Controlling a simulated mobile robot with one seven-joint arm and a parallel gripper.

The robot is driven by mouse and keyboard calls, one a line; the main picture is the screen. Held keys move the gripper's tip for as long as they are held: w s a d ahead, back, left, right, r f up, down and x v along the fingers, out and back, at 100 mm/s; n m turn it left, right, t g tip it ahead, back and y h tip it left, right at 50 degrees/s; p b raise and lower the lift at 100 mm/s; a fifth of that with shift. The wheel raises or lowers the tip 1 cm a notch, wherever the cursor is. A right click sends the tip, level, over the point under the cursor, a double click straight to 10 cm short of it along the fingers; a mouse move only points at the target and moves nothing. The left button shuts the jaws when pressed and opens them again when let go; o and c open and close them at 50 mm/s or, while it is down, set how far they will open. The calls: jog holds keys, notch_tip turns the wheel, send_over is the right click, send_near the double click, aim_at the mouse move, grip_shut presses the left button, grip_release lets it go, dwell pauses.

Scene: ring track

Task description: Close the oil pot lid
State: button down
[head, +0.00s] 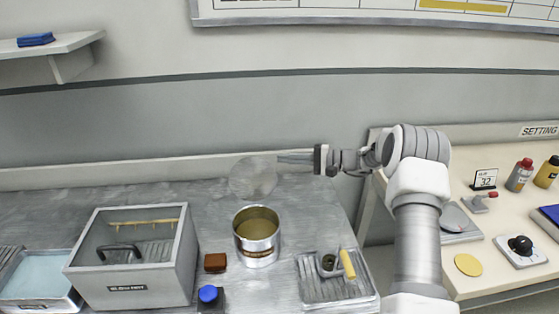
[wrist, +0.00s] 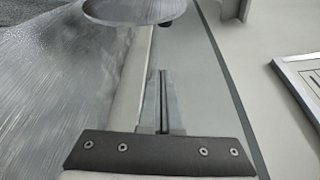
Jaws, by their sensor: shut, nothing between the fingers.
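The oil pot (head: 257,240) is a metal cylinder with yellowish liquid inside, standing open on the metal bench. My gripper (head: 281,158) is shut and empty. It is level with the upper right of the lid in the head view; I cannot tell whether its tips touch the lid. In the wrist view the closed fingers (wrist: 163,82) point toward the lid.
A grey box (head: 88,265) and a bluish basin (head: 40,275) stand left of the pot. A brown block (head: 215,262) and a blue-capped bottle (head: 208,294) are in front. A grey tray (head: 315,290) lies to the right. The wall runs close behind the bench.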

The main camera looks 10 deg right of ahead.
aim_at(261, 162)
jog(key=shift+s+a+r, duration=0.1)
jog(key=shift+s+a, duration=0.1)
jog(key=shift+a, duration=1.1)
jog(key=shift+s+a+r, duration=0.1)
jog(key=shift+s+a, duration=0.15)
jog(key=shift+a, duration=1.05)
jog(key=shift+s+a, duration=0.2)
jog(key=shift+a, duration=1.1)
